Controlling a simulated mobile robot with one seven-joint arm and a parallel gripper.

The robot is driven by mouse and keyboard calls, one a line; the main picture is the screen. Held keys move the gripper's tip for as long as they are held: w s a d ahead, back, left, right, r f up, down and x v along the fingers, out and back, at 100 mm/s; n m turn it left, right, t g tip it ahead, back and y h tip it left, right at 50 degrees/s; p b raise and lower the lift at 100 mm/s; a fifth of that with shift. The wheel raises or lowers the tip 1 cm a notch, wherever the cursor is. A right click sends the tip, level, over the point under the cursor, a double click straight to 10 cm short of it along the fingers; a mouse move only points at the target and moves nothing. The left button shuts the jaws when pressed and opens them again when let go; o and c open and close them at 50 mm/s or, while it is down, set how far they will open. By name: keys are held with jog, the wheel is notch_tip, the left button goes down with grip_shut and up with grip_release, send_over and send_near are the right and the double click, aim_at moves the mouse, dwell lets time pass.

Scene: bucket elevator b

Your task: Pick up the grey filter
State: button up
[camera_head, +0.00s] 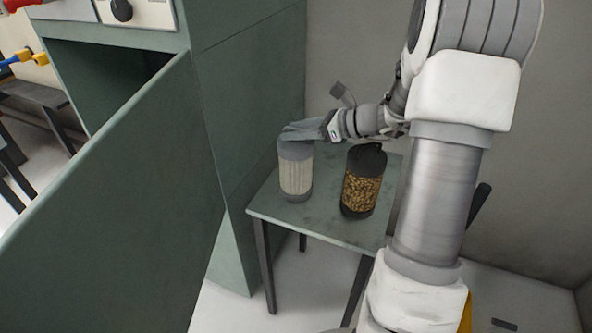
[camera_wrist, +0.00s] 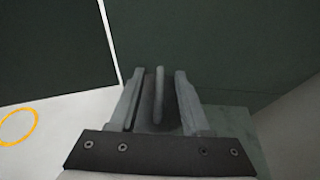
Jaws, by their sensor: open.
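The grey filter (camera_head: 296,178), a cylinder with a pale pleated body and grey end caps, stands upright on the small table. My gripper (camera_head: 290,132) reaches in from the right and is at the filter's top, partly covering it. In the wrist view my gripper (camera_wrist: 159,88) is open, with one finger on each side of a thin upright grey bar (camera_wrist: 158,96), which looks like the filter's handle. Gaps show on both sides of the bar. Whether the gripper touches the filter's top cannot be told.
A dark-capped filter with a brown, grainy body (camera_head: 361,190) stands on the table (camera_head: 325,226), right of the grey filter. A green cabinet wall (camera_head: 245,120) rises close on the left. An open green panel (camera_head: 120,200) fills the left foreground.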

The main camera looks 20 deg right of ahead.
aim_at(285, 131)
jog(key=x, duration=0.3)
jog(key=shift+f+b, duration=0.1)
jog(key=shift+b, duration=0.2)
grip_shut()
dwell(1.1)
